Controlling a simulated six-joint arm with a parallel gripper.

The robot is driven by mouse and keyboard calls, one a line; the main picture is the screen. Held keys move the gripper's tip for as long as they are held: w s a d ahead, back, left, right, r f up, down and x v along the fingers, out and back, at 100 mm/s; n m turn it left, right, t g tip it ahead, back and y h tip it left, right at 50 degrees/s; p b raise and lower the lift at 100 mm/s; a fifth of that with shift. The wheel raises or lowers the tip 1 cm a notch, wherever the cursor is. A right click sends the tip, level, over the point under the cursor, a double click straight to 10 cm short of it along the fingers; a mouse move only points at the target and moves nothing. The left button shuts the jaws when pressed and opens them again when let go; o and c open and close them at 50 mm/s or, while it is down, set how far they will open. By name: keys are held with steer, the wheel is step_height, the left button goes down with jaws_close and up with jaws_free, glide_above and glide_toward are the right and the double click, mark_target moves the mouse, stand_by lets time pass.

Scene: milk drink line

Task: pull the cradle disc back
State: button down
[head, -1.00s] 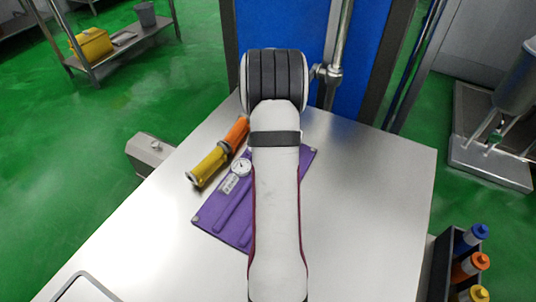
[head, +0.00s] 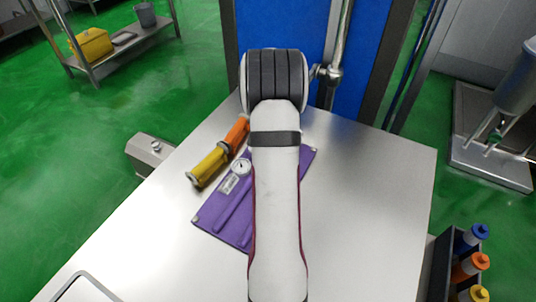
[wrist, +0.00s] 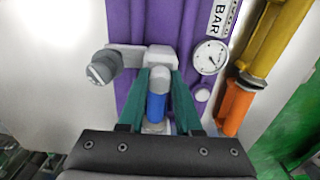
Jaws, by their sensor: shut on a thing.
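In the wrist view the two green fingers of my gripper (wrist: 161,78) are closed around a pale grey piece (wrist: 161,56) at the purple panel (wrist: 122,16). A blue cylinder (wrist: 156,107) with pale ends shows between the fingers. A round grey knob (wrist: 101,68) sticks out left of the pale piece on a short grey bar. I cannot tell for sure which part is the cradle disc. In the head view my arm hides the gripper and the part it holds; the purple panel (head: 212,214) shows beside the arm.
A dial gauge (wrist: 209,57) sits on the panel close to the right finger. Yellow (wrist: 271,42) and orange (wrist: 235,107) tubes run along its edge. The metal table (head: 365,200) is clear on the right. A dark crate (head: 441,268) of coloured bottles stands at lower right.

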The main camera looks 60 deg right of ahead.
steer(key=a, duration=1.3)
steer(key=shift+a, duration=0.35)
steer(key=c, duration=0.6)
jaws_free()
step_height(320, 180, up, 16)
steer(key=shift+f, duration=0.1)
